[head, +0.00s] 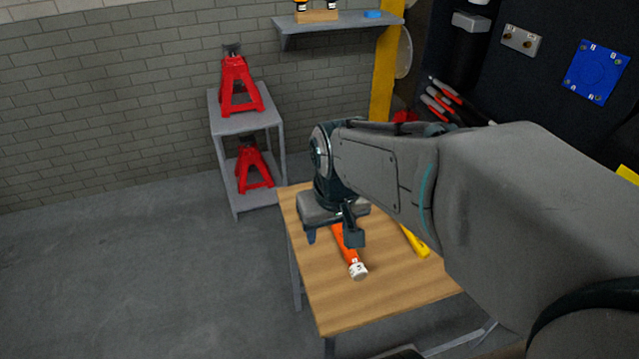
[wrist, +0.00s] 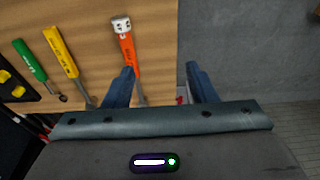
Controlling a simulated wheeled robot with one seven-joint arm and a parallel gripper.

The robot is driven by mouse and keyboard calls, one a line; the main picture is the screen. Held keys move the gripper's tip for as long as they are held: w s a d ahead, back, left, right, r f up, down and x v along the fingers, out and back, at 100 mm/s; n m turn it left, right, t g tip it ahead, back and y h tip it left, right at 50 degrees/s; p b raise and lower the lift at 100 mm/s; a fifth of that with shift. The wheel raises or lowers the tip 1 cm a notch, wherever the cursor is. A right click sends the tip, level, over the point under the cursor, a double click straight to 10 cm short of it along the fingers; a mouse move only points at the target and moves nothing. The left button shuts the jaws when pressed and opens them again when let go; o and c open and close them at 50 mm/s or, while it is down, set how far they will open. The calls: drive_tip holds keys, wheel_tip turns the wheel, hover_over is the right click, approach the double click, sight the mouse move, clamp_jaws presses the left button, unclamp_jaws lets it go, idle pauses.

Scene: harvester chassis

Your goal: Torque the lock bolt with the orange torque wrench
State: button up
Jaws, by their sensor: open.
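The orange torque wrench (head: 341,241) lies on the wooden table, its white-banded end toward the table's front in the head view. It also shows in the wrist view (wrist: 129,53), where its lower part runs close beside the left finger. My gripper (head: 333,237) is over the table's left edge, above the wrench. In the wrist view my gripper (wrist: 163,78) is open and empty, its right finger beyond the table edge. I cannot tell whether a finger touches the wrench. I cannot pick out the lock bolt for certain; bolts show on the dark chassis at upper right.
A yellow tool (head: 415,242) lies right of the wrench on the table (head: 390,292); a green tool (wrist: 32,62) shows in the wrist view. The chassis carries a blue plate (head: 596,72) and a grey plate (head: 521,40). A shelf with red stands (head: 239,85) stands behind. Floor at left is clear.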

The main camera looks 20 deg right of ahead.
drive_tip(key=w+d+f+g, duration=0.15)
drive_tip(key=w+d, duration=0.25)
drive_tip(key=w, duration=0.4)
drive_tip(key=p, duration=0.2)
hover_over(340, 229)
wheel_tip(340, 229, down, 6)
drive_tip(key=shift+g, duration=0.35)
wheel_tip(340, 229, down, 8)
drive_tip(key=shift+a+f, duration=0.1)
drive_tip(key=shift+a, duration=0.05)
drive_tip(key=shift+f+p, duration=0.45)
drive_tip(key=shift+f, duration=2.1)
clamp_jaws()
